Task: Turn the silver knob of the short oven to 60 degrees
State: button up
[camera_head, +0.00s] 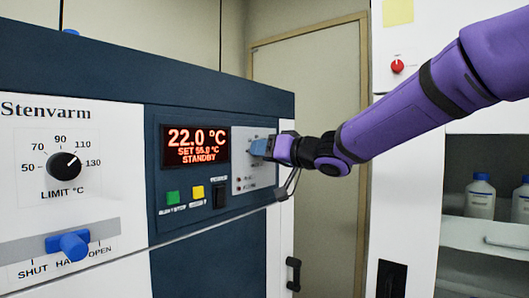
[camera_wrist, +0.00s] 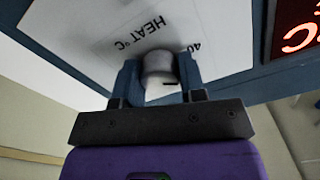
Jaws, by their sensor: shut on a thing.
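The short oven (camera_head: 135,80) is a dark blue and white cabinet at the left of the head view. Its red display (camera_head: 195,145) reads 22.0 °C, SET 55.0 °C, STANDBY. The silver knob (camera_wrist: 158,65) shows in the wrist view on a white plate marked HEAT °C, with a 40 mark beside it. My gripper (camera_wrist: 160,78) is shut on the silver knob, one blue finger on each side. In the head view my gripper (camera_head: 262,147) covers the knob, and most of its scale is hidden.
The oven front also has a black LIMIT dial (camera_head: 64,165), a blue lever (camera_head: 70,245), a green button (camera_head: 172,197), a yellow button (camera_head: 198,192) and a black switch (camera_head: 219,195). A white cabinet (camera_head: 410,170) with a red knob (camera_head: 397,66) and bottles (camera_head: 480,198) stands at right.

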jog(key=shift+m, duration=1.2)
jog(key=o, duration=0.9)
jog(key=shift+d, duration=0.1)
jog(key=v, duration=1)
jog(key=shift+s+d, duration=0.25)
